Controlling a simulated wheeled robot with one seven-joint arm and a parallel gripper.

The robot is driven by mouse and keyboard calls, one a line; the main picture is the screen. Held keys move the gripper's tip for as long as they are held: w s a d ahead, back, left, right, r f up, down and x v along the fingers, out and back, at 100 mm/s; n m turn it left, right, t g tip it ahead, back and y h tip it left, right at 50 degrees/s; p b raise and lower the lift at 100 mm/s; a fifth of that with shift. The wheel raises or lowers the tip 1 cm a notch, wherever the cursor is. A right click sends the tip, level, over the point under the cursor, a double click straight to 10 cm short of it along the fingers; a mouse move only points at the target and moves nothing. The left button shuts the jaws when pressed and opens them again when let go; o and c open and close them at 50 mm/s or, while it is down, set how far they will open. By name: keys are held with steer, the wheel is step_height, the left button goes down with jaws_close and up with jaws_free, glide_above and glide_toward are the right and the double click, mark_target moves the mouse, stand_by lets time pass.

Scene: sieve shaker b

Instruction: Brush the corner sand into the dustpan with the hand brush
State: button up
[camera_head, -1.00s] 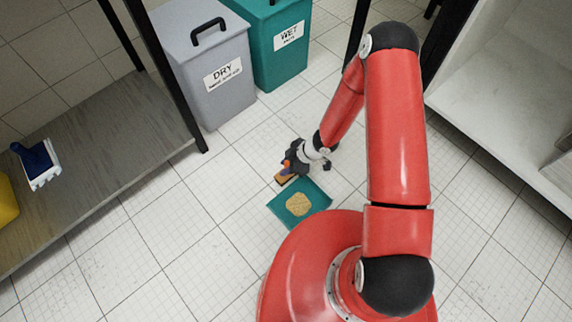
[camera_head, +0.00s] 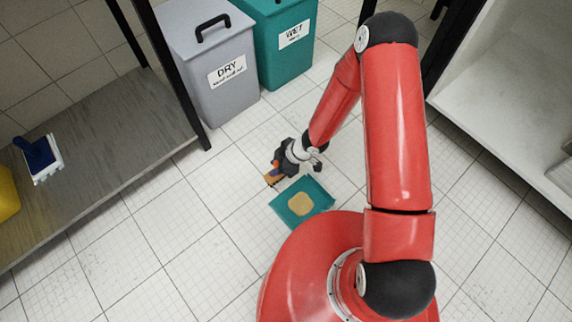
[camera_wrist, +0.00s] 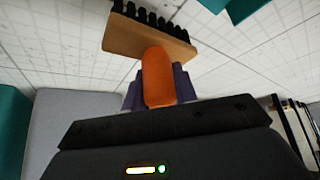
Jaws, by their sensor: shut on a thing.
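My gripper (camera_head: 279,162) is shut on the orange handle of the hand brush (camera_head: 272,180), just beyond the back left edge of the dustpan. In the wrist view the hand brush (camera_wrist: 150,38) shows a wooden head with dark bristles, and its orange handle sits between the purple-grey fingers of my gripper (camera_wrist: 160,88). The teal dustpan (camera_head: 318,191) lies flat on the floor near my base. A round patch of tan sand (camera_head: 300,203) lies in the dustpan. I see no sand on the floor around it.
A grey DRY bin (camera_head: 208,60) and a teal WET bin (camera_head: 283,40) stand at the back. A shelf (camera_head: 120,130) at left holds a blue-handled brush (camera_head: 40,157) and a yellow thing (camera_head: 6,195). A white shelf (camera_head: 500,95) is at right. Tiled floor left of the dustpan is clear.

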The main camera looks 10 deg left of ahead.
steer(key=shift+s+a, duration=0.2)
steer(key=shift+a, duration=0.1)
steer(key=shift+f, duration=0.1)
steer(key=shift+f+b, duration=0.65)
steer(key=shift+f, duration=0.4)
steer(key=shift+d, duration=0.1)
steer(key=shift+s+d, duration=0.25)
steer(key=shift+s, duration=0.05)
steer(key=shift+s+d, duration=0.3)
